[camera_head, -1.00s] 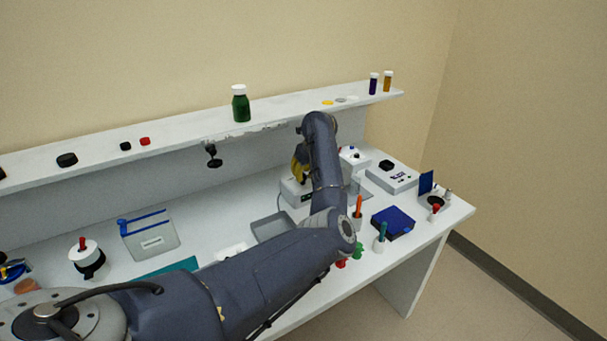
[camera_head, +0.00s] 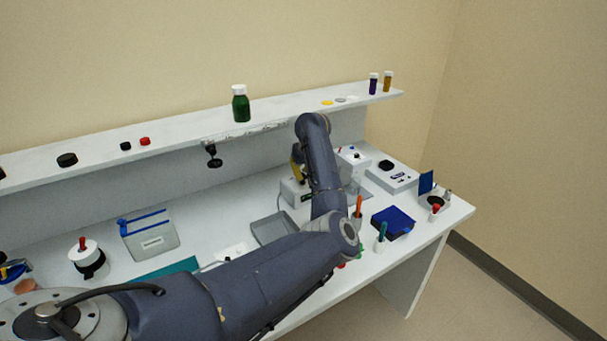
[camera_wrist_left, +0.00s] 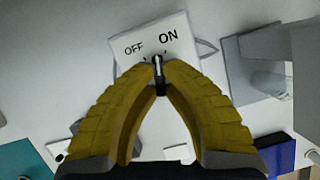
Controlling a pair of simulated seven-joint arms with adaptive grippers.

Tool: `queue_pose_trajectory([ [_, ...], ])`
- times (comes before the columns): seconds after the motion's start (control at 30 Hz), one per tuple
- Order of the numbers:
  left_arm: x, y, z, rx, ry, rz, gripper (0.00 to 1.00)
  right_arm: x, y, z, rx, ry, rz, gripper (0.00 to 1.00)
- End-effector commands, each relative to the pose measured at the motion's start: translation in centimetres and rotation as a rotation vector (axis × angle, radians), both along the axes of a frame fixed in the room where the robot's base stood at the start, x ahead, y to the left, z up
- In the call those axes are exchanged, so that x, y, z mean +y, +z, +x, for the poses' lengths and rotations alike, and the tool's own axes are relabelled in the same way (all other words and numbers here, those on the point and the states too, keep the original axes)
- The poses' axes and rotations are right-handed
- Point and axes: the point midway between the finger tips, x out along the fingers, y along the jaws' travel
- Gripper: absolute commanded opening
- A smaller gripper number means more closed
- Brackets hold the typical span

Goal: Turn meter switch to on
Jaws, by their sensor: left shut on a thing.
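The meter is a pale box (camera_head: 293,192) on the bench, partly hidden by my left arm in the head view. In the left wrist view its face (camera_wrist_left: 184,48) carries the printed words OFF, on the left, and ON, on the right. Its switch (camera_wrist_left: 158,68) is a small dark knob with a white mark. The mark points up in the picture, between the two words; the exact setting is hard to tell. My left gripper (camera_wrist_left: 159,74), with yellow fingers, is shut on this knob. In the head view only part of its yellow fingers shows. My right gripper is not in view.
A grey tray (camera_head: 258,236) lies left of the meter. A grey device (camera_head: 391,180), a blue box (camera_head: 405,219) and holders with an orange-handled (camera_head: 358,205) and a teal-handled tool (camera_head: 382,232) stand to the right. A shelf (camera_head: 190,136) runs behind.

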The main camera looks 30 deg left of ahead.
Motion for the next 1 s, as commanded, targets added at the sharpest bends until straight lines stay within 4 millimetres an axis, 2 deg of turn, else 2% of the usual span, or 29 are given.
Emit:
queue_pose_trajectory([
  [0.5,0.21,0.0,-0.11,0.0,-0.276,0.001,0.0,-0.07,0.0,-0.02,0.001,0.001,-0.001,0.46],
  [1.0,0.22,0.01,-0.1,0.0,-0.316,0.002,0.0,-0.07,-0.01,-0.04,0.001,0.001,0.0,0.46],
])
